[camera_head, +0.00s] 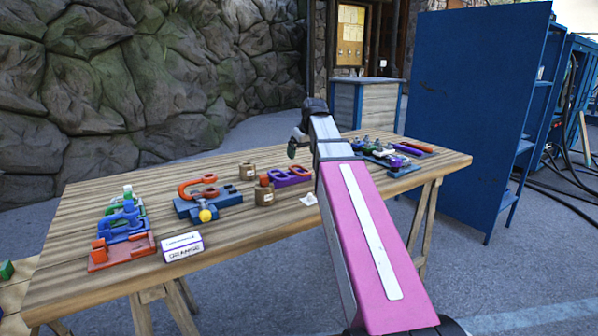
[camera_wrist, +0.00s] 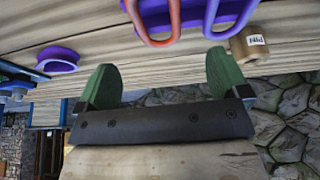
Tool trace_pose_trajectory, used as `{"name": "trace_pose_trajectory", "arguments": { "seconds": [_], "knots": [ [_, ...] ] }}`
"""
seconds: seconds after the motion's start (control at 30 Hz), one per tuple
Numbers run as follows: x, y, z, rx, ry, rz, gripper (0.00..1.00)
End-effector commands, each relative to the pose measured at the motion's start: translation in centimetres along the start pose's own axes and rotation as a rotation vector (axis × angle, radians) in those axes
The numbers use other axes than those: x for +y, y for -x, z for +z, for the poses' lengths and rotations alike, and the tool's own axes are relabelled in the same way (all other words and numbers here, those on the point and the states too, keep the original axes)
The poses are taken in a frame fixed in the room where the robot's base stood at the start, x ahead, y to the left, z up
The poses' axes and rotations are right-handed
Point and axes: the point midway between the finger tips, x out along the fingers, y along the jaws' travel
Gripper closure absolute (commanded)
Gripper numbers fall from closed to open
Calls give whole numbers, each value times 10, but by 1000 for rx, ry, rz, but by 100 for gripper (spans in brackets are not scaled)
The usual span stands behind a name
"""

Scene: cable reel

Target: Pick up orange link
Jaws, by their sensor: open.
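The orange link (camera_wrist: 176,16) is a U-shaped loop at the top middle of the wrist view, cut off by the frame edge. It overlaps a purple part, with a purple loop (camera_wrist: 209,24) beside it to the right. In the head view the orange part shows small near the purple pieces (camera_head: 291,179). My gripper (camera_wrist: 162,68) has two green fingers, open and wide apart, with nothing between them. The link lies beyond the fingertips, roughly in line with the gap, and is apart from them. In the head view my arm partly hides the gripper (camera_head: 297,143).
A tan cylinder labelled PIN (camera_wrist: 248,46) lies near the right finger. A purple ring (camera_wrist: 57,59) is to the left. On the table (camera_head: 110,195) stand a blue fixture with a red-orange hook (camera_head: 197,188), a labelled white block (camera_head: 182,247), and colored parts at the right.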

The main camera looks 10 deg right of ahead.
Motion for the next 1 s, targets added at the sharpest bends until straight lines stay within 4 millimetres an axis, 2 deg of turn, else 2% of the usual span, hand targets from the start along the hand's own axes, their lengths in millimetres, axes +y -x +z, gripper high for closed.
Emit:
{"name": "trace_pose_trajectory", "arguments": {
  "seconds": [0.1, 0.37, 0.7, 0.97, 1.0],
  "knots": [
    [0, -15, 0, 0, 0, 0, 6],
    [1, -29, 1, 0, 0, 0, 6],
    [2, -69, 4, -1, 0, 0, 6],
    [2, -71, 4, 1, 0, 1, 6],
    [2, -71, 4, 1, 0, 1, 19]
  ]
}}
